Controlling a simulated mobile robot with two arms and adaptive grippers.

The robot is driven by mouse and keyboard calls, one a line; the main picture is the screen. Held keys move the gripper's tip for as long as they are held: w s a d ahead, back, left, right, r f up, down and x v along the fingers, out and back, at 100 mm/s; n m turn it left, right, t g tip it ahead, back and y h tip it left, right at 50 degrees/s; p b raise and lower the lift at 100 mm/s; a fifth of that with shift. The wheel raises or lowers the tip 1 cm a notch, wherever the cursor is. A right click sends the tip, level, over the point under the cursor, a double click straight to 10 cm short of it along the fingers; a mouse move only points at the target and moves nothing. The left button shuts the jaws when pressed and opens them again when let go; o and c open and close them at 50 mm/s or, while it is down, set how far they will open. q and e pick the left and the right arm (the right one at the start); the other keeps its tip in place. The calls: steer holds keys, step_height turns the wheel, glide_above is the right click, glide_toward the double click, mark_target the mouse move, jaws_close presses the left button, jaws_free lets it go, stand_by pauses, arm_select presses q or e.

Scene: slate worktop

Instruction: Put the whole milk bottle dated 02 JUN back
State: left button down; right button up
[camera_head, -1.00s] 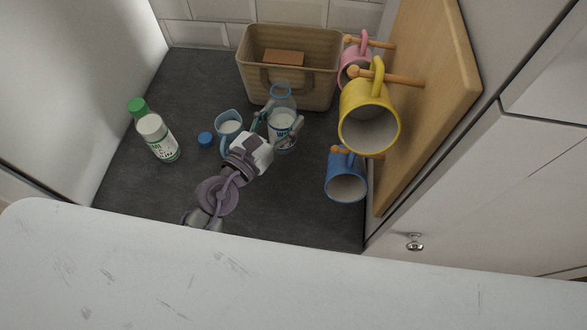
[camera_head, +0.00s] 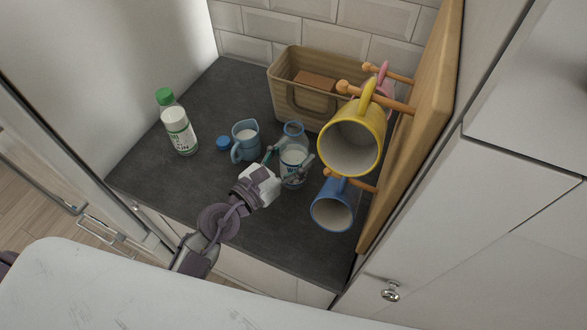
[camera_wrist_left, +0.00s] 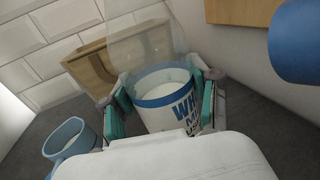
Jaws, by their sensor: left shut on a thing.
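The whole milk bottle (camera_head: 292,168) is clear, with milk low inside and a white and blue label. It shows close up in the left wrist view (camera_wrist_left: 180,108), where the label begins "WH"; I cannot read a date. My left gripper (camera_head: 289,159) is shut on the bottle, with one finger on each side. The bottle is in front of the basket and right of the jug; I cannot tell whether it touches the worktop. A loose blue cap (camera_head: 223,143) lies left of the jug. My right gripper is not in view.
A blue jug (camera_head: 246,140) holds milk. A green-capped bottle (camera_head: 178,128) stands at the left. A tan basket (camera_head: 318,103) stands at the back. Yellow (camera_head: 350,140), blue (camera_head: 333,207) and pink (camera_head: 377,87) mugs hang from the wooden rack (camera_head: 425,110) at right. Slate worktop (camera_head: 205,185) is bare at front left.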

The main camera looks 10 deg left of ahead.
mark_target(285, 173)
arm_select(q)
step_height(285, 173, down, 3)
steer(key=shift+d+f+b, duration=0.15)
steer(key=shift+b, duration=0.8)
steer(key=shift+f, duration=0.25)
steer(key=shift+r, duration=0.1)
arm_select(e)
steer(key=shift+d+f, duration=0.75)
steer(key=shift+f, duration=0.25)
arm_select(q)
steer(key=shift+c, duration=1.3)
jaws_free()
steer(key=shift+f, duration=0.2)
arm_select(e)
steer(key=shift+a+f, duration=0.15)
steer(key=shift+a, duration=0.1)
